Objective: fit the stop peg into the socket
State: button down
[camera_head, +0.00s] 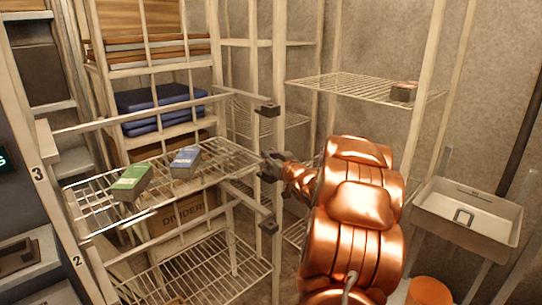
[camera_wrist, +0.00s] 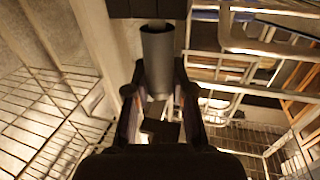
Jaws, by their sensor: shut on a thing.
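My gripper (camera_head: 274,167) is at the pale upright post (camera_head: 279,60), about level with the middle wire shelf. In the wrist view my gripper (camera_wrist: 159,92) is shut on a grey cylinder, which looks like the stop peg (camera_wrist: 158,62). The peg's far end is close to a dark block (camera_wrist: 148,8) at the top edge, perhaps the socket; I cannot tell whether they touch. In the head view the peg is hidden or too small to make out. Dark brackets sit on the post above (camera_head: 268,110) and below (camera_head: 267,228) my gripper.
The middle wire shelf (camera_head: 85,212) carries a green box (camera_head: 131,179) and a blue box (camera_head: 186,159). A box marked "DIVIDER" (camera_head: 182,213) is below. A wire shelf (camera_head: 345,88) holds a small dark box (camera_head: 403,92).

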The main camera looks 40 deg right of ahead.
jog(key=shift+f, duration=0.45)
dwell(0.4)
jog(key=c, duration=0.9)
grip_release()
jog(key=shift+s, duration=0.1)
jog(key=v, duration=1.2)
